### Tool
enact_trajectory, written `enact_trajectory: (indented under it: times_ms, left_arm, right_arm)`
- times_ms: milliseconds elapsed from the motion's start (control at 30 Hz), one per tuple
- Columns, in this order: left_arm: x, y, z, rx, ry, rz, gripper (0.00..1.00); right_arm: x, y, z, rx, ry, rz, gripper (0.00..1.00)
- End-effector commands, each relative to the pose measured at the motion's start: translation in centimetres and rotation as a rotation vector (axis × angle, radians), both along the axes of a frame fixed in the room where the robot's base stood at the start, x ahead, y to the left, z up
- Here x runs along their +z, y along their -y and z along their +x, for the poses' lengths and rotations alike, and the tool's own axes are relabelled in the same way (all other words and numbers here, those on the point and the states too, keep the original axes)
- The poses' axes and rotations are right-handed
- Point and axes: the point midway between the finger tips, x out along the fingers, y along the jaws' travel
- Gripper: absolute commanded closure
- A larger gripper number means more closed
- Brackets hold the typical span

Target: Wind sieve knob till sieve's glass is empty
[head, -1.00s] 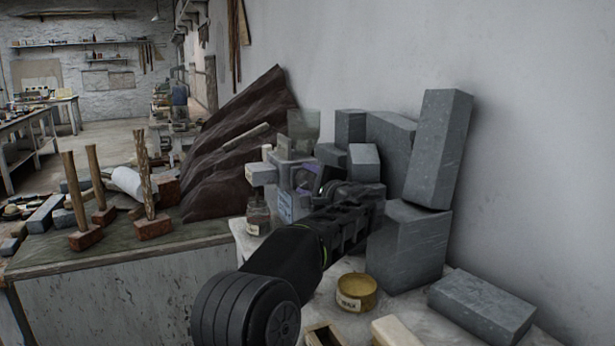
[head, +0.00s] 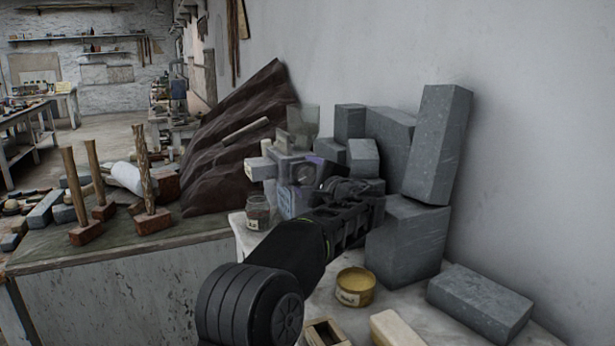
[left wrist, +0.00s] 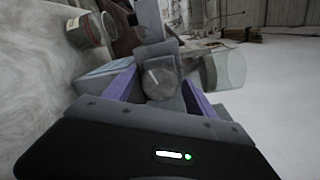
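The sieve (head: 290,142) is a grey machine on the pale bench by the wall, partly hidden behind my left gripper. Its see-through glass (head: 304,120) stands on top and also shows in the left wrist view (left wrist: 225,70); I cannot make out any contents. The round grey sieve knob (left wrist: 160,78) faces the left wrist camera. My left gripper (head: 312,178) is at the sieve's front. In the left wrist view its purple-padded fingers (left wrist: 159,82) stand apart on either side of the knob, with small gaps showing. My right gripper is out of view.
A labelled glass jar (head: 257,213) stands left of the sieve. Grey stone blocks (head: 405,240) crowd its right side. A yellow tin (head: 355,287) and a small wooden box (head: 326,333) sit nearer. Mallets (head: 150,222) stand on the left bench.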

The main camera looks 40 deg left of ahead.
Motion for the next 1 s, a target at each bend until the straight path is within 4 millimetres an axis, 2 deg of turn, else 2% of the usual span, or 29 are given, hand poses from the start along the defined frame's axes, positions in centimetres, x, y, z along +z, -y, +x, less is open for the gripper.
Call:
enact_trajectory:
  times_ms: [367,800,1000]
  left_arm:
    - [0.1,0.4,-0.2,0.0,0.002,0.0,0.32]
    - [0.4,6.1,-2.8,-0.001,0.002,0.0,0.32]
    - [0.6,7.1,-3.3,0.0,0.001,0.0,0.32]
  right_arm:
    - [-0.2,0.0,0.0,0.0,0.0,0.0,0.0]
    - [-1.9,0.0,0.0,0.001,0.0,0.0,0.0]
    - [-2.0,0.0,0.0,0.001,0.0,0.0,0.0]
